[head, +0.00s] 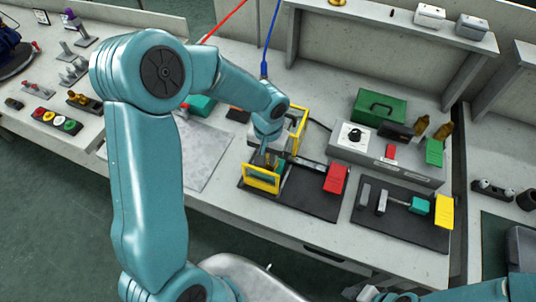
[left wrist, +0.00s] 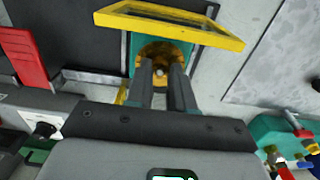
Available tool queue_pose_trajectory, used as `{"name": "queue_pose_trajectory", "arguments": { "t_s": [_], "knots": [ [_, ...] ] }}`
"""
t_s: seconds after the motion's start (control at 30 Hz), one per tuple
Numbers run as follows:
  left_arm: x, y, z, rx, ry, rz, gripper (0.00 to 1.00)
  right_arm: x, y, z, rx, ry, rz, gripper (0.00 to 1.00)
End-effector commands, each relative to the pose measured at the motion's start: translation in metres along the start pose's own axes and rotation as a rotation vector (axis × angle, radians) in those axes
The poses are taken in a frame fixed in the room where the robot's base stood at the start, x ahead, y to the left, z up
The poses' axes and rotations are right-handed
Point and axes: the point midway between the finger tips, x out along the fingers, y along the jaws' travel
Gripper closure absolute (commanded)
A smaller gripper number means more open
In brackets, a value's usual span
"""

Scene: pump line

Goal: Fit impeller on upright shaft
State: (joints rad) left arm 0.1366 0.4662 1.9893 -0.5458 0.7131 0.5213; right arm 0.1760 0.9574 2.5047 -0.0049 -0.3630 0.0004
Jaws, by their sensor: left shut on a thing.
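My left gripper (head: 266,164) reaches down into a small station with a yellow-framed guard (head: 262,184) on a dark base plate. In the left wrist view the two dark fingers (left wrist: 165,72) are close together, shut on a small grey part at their tips. A golden round part, seemingly the impeller (left wrist: 158,47), lies at the fingertips inside a teal housing (left wrist: 133,62). The upright shaft cannot be told apart from the grey part, and I cannot tell how the impeller sits on it. My right gripper (head: 366,293) is barely in view at the bottom edge.
A red block (head: 337,179) stands on the same plate. A second dark plate to the right bears a yellow block (head: 444,211) and a teal part (head: 420,205). A grey control box (head: 388,156) and green case (head: 380,106) stand behind. A grey sheet (head: 205,150) lies left.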

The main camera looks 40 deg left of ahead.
Motion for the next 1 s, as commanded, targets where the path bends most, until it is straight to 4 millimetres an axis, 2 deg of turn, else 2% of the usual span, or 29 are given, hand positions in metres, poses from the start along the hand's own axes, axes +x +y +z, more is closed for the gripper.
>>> {"name": "queue_pose_trajectory", "arguments": {
  "t_s": [1.0],
  "knots": [
    [-0.0002, 0.0005, -0.0008, 0.000, 0.000, 0.000, 1.00, 0.0076, 0.0027, -0.0001, 0.000, 0.000, 0.000, 0.57]
  ]
}}
